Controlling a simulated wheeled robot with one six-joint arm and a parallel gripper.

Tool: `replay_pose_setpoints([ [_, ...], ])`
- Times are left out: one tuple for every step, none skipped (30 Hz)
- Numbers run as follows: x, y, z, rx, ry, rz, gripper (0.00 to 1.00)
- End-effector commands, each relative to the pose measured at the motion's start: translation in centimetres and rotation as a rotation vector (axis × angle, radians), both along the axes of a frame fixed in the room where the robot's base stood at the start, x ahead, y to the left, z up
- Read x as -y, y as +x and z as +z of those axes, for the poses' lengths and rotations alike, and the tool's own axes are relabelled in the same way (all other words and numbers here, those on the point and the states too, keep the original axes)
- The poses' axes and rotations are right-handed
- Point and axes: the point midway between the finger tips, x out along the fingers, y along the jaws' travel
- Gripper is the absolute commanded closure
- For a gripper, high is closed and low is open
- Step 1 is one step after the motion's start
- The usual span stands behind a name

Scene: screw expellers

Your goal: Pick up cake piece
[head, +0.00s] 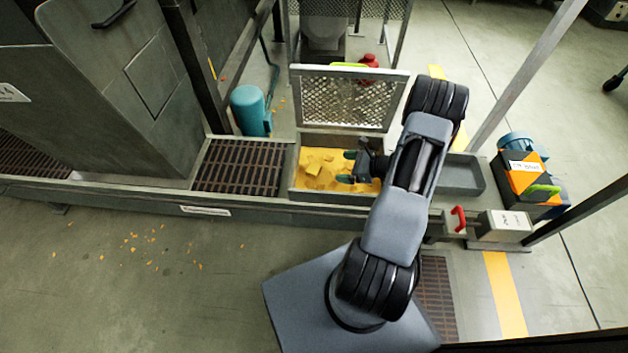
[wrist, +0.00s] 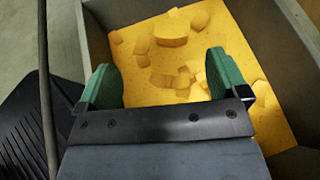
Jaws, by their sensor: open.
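Several yellow cake pieces lie in a metal bin (head: 335,197) full of yellow material. The largest cake piece (head: 313,168) shows on the left of the bin in the head view. In the wrist view a large cake piece (wrist: 172,29) lies beyond the fingertips, with smaller pieces below it. My gripper (head: 348,167) reaches over the bin from the right, its green fingers apart and empty. In the wrist view my gripper (wrist: 164,75) is open above the pieces, with nothing between its fingers. My arm hides the bin's right part in the head view.
A mesh guard (head: 347,98) stands upright behind the bin. A brown grate (head: 240,167) lies left of it, and an empty grey tray (head: 463,175) lies right. A red handle (head: 458,218) stands at the front right. Crumbs are scattered on the floor at left.

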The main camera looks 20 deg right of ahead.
Motion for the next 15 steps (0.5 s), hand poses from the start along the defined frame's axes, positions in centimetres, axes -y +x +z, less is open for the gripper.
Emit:
replay_pose_setpoints([
  [0.6,-0.2,-1.8,-0.007,0.021,-0.037,0.08],
  [0.8,-0.2,-2.3,-0.009,0.032,-0.055,0.08],
  [0.9,-0.1,-2.9,-0.013,0.042,-0.072,0.08],
  [0.9,0.0,-3.3,-0.014,0.048,-0.082,0.08],
  [0.7,0.2,-3.7,-0.016,0.054,-0.089,0.08],
  [0.5,0.6,-4.1,-0.016,0.058,-0.096,0.08],
  [0.2,1.0,-4.4,-0.016,0.059,-0.099,0.08],
  [-0.1,1.3,-4.6,-0.017,0.060,-0.100,0.08],
  [-0.6,1.8,-4.9,-0.017,0.061,-0.100,0.08],
  [-0.9,2.3,-5.1,-0.016,0.061,-0.100,0.08],
  [-1.2,2.6,-5.3,-0.016,0.060,-0.101,0.08],
  [-1.7,3.1,-5.5,-0.017,0.060,-0.100,0.08],
  [-2.0,3.5,-5.7,-0.016,0.060,-0.101,0.08],
  [-2.3,3.8,-5.9,-0.017,0.060,-0.100,0.08],
  [-2.6,4.2,-6.1,-0.017,0.059,-0.101,0.08],
])
